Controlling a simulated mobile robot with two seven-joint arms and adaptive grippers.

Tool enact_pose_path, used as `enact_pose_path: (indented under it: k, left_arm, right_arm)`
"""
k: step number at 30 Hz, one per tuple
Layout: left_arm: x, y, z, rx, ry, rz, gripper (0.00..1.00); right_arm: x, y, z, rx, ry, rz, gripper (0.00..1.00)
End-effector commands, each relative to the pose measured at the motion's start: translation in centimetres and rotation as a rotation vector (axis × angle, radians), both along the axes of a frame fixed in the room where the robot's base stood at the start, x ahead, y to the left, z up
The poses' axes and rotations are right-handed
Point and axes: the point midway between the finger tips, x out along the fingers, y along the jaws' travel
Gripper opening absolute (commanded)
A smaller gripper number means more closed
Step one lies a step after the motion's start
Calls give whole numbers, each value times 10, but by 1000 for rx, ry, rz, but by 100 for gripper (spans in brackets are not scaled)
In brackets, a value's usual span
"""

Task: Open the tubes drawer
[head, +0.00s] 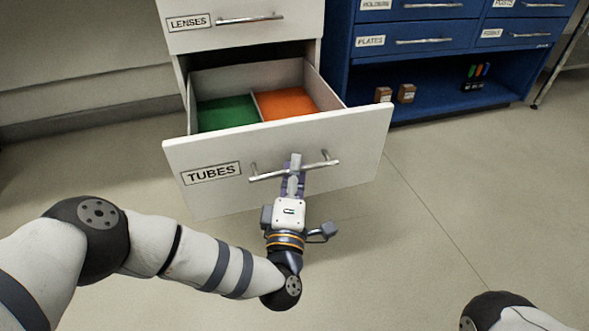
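The tubes drawer (330,137) is the lowest drawer of the white cabinet and is pulled well out, with its label "TUBES" on the front. Inside are a green section (227,113) and an orange section (287,103) with a divider between them. Its metal bar handle (320,165) runs across the front. My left gripper (294,165) is at the handle, its fingers over the bar near the middle and seemingly closed around it. The far fingertip is partly hidden behind the handle. My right gripper is not in view; only part of my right arm shows at the bottom right.
The lenses drawer (285,35) above is shut. The floor (430,220) in front and to the right is clear.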

Motion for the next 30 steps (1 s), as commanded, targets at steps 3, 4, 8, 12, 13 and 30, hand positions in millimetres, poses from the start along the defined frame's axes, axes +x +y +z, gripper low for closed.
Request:
enact_pose_path:
  k: [3, 4, 8, 12, 13, 30]
  left_arm:
    - [0, 0, 0, 1, 0, 0, 18]
    - [0, 0, 0, 1, 0, 0, 18]
    - [0, 0, 0, 1, 1, 0, 18]
    - [-17, 1, -5, 1, 4, -3, 18]
    - [-25, 2, -6, 1, 5, -3, 18]
    - [-118, 10, -22, 1, -1, 0, 18]
  right_arm:
    - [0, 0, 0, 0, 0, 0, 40]
    - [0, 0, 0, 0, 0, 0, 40]
    - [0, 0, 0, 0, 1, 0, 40]
    - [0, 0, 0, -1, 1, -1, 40]
    - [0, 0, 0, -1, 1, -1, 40]
    - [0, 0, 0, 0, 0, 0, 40]
